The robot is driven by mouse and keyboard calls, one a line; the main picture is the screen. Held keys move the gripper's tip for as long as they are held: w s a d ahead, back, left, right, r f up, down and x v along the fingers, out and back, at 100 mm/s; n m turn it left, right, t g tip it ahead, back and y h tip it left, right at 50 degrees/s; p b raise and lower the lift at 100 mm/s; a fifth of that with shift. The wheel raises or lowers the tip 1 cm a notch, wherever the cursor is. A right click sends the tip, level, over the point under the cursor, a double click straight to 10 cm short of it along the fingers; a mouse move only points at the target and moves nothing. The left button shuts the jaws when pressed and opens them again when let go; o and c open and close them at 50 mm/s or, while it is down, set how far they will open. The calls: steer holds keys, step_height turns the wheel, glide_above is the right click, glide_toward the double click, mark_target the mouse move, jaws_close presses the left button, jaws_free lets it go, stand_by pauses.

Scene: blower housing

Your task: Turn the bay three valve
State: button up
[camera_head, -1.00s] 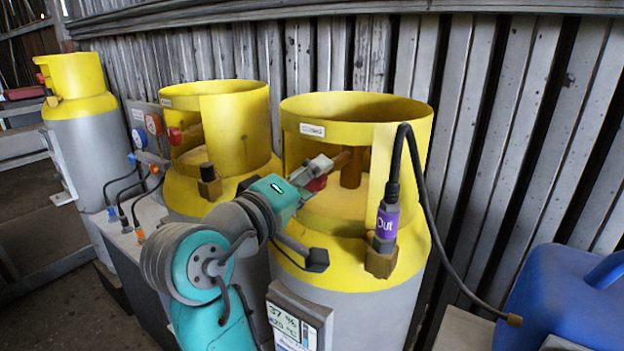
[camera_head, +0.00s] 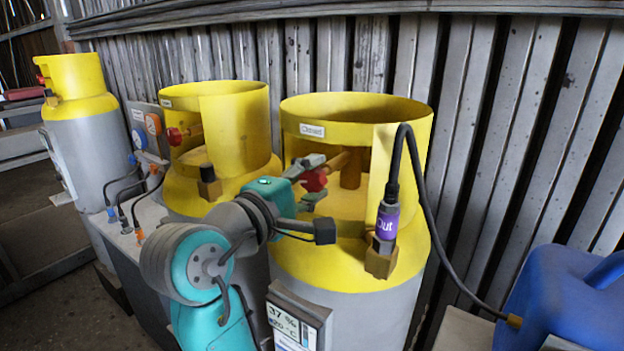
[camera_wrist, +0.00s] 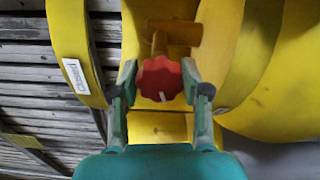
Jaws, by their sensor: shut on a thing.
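The red valve handle (camera_head: 314,180) sits inside the yellow collar (camera_head: 357,107) of the right-hand cylinder, on a brass-coloured stem. The collar carries a label reading "Closed" (camera_head: 312,130). In the wrist view the lobed red handle (camera_wrist: 159,79) has a small white mark and lies between the two fingers of my gripper (camera_wrist: 158,88). The fingers are shut on its left and right sides. In the head view my gripper (camera_head: 310,178) reaches through the collar's opening, and part of the handle is hidden by it.
A black hose with a purple "Out" fitting (camera_head: 387,222) hangs at the collar's right. A display box (camera_head: 296,318) is on the cylinder's front. Another yellow-collared cylinder (camera_head: 235,130) stands close on the left. A blue container (camera_head: 570,300) stands at the lower right.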

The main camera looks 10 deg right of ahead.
stand_by(0.3)
steer(key=o, duration=1.2)
steer(key=shift+c, duration=0.2)
steer(key=v, duration=1.2)
steer(key=shift+a, duration=0.1)
